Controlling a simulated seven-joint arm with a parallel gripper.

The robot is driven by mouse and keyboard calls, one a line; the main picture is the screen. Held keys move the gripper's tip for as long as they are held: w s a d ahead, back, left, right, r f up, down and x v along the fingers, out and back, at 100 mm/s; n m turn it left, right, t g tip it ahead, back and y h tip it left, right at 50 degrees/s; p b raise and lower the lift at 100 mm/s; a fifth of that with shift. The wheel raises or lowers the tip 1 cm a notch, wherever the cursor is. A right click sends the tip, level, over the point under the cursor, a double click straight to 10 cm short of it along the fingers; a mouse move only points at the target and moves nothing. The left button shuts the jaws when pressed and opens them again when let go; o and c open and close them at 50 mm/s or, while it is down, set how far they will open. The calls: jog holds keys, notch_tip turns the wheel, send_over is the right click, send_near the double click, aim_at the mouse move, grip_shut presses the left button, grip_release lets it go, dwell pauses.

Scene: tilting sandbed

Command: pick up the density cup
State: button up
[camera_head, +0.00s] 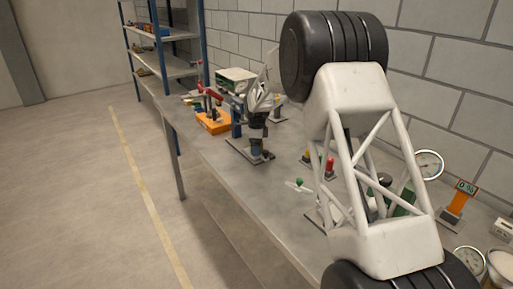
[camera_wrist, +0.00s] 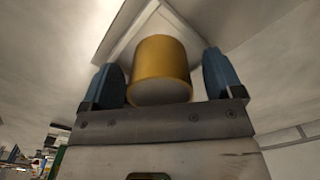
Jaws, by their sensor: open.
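In the wrist view, a yellow-brown cylinder with a pale end face (camera_wrist: 162,72), which looks like the density cup, sits between the two blue fingers of my gripper (camera_wrist: 163,62). The fingers are apart, one on each side of it, with a narrow gap visible on the right. Whether the left finger touches it is hard to tell. A pale square-edged plate shows behind the cylinder. In the head view my large white arm covers much of the bench, and I cannot make out the cup or the gripper there.
A long grey bench (camera_head: 222,160) runs along a block wall. It carries an orange box (camera_head: 213,122), a dial gauge (camera_head: 430,164), an orange display stand (camera_head: 456,203) and a white bowl (camera_head: 502,267). Blue-framed shelves (camera_head: 170,68) stand at the far end. Open floor lies left.

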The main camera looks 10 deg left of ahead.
jog(key=shift+c, duration=0.5)
jog(key=c, duration=1)
jog(key=shift+c, duration=0.2)
jog(key=shift+r, duration=0.1)
jog(key=shift+r, duration=4.95)
